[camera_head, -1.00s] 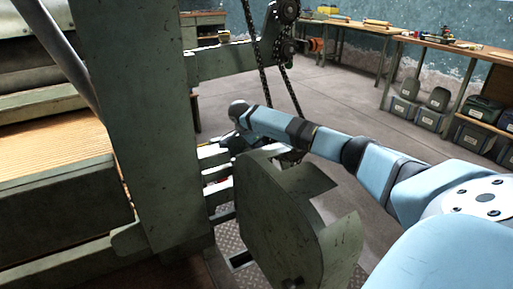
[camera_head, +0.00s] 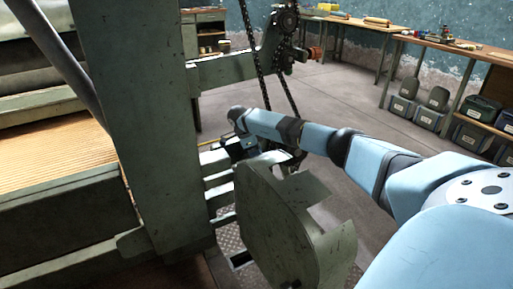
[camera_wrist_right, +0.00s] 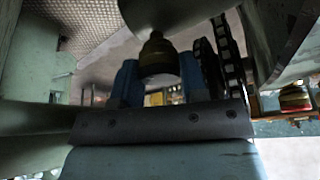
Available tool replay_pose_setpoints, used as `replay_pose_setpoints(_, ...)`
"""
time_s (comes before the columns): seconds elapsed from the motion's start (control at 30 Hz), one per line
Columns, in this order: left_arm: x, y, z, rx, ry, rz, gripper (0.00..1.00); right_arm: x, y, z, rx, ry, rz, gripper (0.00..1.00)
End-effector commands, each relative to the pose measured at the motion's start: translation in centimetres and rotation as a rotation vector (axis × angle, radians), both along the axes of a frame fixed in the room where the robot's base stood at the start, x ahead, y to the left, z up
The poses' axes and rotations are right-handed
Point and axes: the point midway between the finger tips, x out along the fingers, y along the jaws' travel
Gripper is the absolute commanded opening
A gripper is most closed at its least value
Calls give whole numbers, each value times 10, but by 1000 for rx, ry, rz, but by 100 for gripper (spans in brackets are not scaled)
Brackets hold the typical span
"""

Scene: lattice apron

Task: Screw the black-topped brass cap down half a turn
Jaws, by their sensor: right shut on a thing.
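The brass cap (camera_wrist_right: 158,58) shows in the right wrist view as a dark, dull brass knob with a narrow dark part above it. My right gripper (camera_wrist_right: 158,80) is shut on the cap, with one blue finger on each side of it. The exact contact is dim and partly hidden. In the head view, my right arm reaches in from the right to the frame beside the thick green post, and the cap cannot be made out there. My left gripper is in neither view.
A thick green post (camera_head: 133,120) stands left of my right wrist. A green metal guard (camera_head: 275,222) stands below the arm. Drive chains (camera_head: 257,65) hang just behind the wrist and also run close to the right finger in the wrist view (camera_wrist_right: 228,55). Open floor lies beyond.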

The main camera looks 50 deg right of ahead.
Motion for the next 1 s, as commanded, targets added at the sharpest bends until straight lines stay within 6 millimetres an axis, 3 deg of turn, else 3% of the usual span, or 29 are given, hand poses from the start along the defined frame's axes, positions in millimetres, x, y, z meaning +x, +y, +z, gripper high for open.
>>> replay_pose_setpoints(0.4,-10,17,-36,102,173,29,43,1,-1,2,0,0,-399,16)
replay_pose_setpoints(1.0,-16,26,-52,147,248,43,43,1,-1,0,0,-2,-838,16)
